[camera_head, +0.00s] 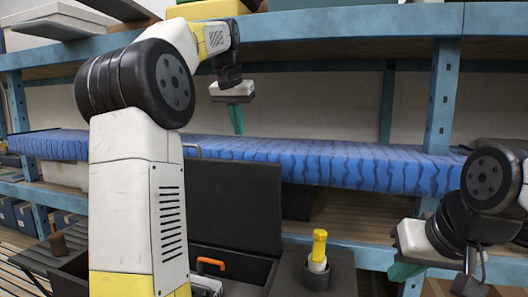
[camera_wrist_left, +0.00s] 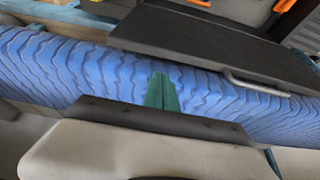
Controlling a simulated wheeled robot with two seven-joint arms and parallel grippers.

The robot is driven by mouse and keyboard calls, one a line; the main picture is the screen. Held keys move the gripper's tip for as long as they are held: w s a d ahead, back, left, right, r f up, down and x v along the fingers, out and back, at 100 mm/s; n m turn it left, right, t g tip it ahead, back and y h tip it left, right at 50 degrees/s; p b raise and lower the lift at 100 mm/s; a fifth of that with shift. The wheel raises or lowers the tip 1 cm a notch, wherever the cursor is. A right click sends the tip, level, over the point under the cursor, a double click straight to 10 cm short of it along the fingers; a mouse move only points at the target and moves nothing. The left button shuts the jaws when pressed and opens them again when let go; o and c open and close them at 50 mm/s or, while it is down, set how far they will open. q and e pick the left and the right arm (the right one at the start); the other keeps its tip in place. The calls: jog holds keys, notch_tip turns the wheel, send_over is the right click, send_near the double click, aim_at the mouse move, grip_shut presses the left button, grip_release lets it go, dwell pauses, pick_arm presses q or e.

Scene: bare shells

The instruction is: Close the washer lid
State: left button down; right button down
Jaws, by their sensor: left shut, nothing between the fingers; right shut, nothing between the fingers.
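The washer lid appears to be the dark flat panel (camera_head: 235,205) standing raised at the back of an open dark box (camera_head: 235,258). A metal handle (camera_head: 193,149) shows at its upper left edge. In the left wrist view the dark panel (camera_wrist_left: 215,48) lies across the upper right, with its metal handle (camera_wrist_left: 256,86) along the near edge. My left gripper (camera_head: 237,122) is shut and empty, above and behind the panel's top edge, apart from it. Its teal fingers (camera_wrist_left: 163,92) point toward the blue patterned surface. My right gripper (camera_head: 400,272) is shut and empty at lower right.
A long blue patterned surface (camera_head: 330,165) runs along the blue shelf rack (camera_head: 445,90) behind the box. A yellow-topped item (camera_head: 319,246) stands in a dark round holder to the right. An orange handle (camera_head: 210,264) shows in the box. My left arm hides part of the box.

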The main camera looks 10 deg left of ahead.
pick_arm(q)
jog(key=x, duration=1)
jog(key=shift+w+r, duration=0.1)
jog(key=shift+w, duration=0.25)
jog(key=shift+s, duration=0.1)
